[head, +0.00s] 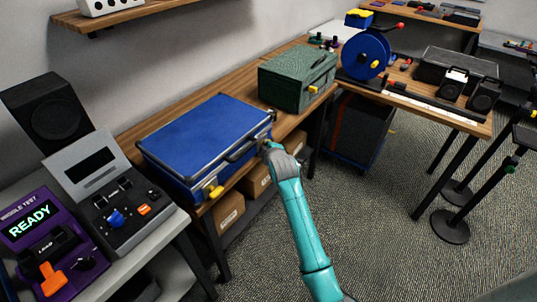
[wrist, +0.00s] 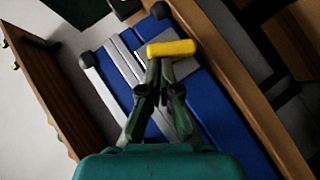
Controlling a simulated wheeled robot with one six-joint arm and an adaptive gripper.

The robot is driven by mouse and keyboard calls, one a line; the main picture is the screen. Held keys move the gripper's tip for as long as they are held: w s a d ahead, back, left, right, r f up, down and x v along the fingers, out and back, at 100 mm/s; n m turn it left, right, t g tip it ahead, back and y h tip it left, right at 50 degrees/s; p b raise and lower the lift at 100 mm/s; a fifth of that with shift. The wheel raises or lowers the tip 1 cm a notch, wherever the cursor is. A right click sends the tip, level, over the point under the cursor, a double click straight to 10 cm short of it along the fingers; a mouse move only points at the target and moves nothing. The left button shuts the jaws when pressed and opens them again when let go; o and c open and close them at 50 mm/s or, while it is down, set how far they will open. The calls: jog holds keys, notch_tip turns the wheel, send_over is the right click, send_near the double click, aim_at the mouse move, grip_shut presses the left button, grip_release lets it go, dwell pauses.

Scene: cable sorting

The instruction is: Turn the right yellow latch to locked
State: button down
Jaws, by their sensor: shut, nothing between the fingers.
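The blue case (head: 205,135) lies shut on the wooden bench, with silver edging and a dark handle on its front. Its right yellow latch (wrist: 172,48) shows in the wrist view as a short rounded bar, just beyond my fingertips. In the head view my gripper (head: 266,148) is at the case's right front corner and largely hides that latch. In the wrist view my gripper (wrist: 160,64) is shut and empty, its tips together at or very near the latch; I cannot tell whether they touch. The left yellow latch (head: 212,191) sticks out at the case's left front.
A green case (head: 298,80) with its own yellow latch stands behind to the right. A blue cable reel (head: 364,55) is on the far bench. Cardboard boxes (head: 228,212) sit beneath the bench. A grey console (head: 110,190) stands at left. The floor in front is open.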

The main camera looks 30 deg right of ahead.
jog(key=d+m+g+y, duration=0.1)
jog(key=y, duration=0.1)
jog(key=d+m+g+y, duration=0.1)
jog(key=m+y, duration=0.1)
jog(key=w+d+m+g+y, duration=0.1)
jog(key=y, duration=0.1)
jog(key=shift+w+d+r+m+g+y, duration=0.1)
jog(key=shift+d+r+m+g+y, duration=0.05)
jog(key=shift+r+m+g+y, duration=0.2)
jog(key=shift+d+f, duration=0.1)
dwell(0.5)
dwell(0.5)
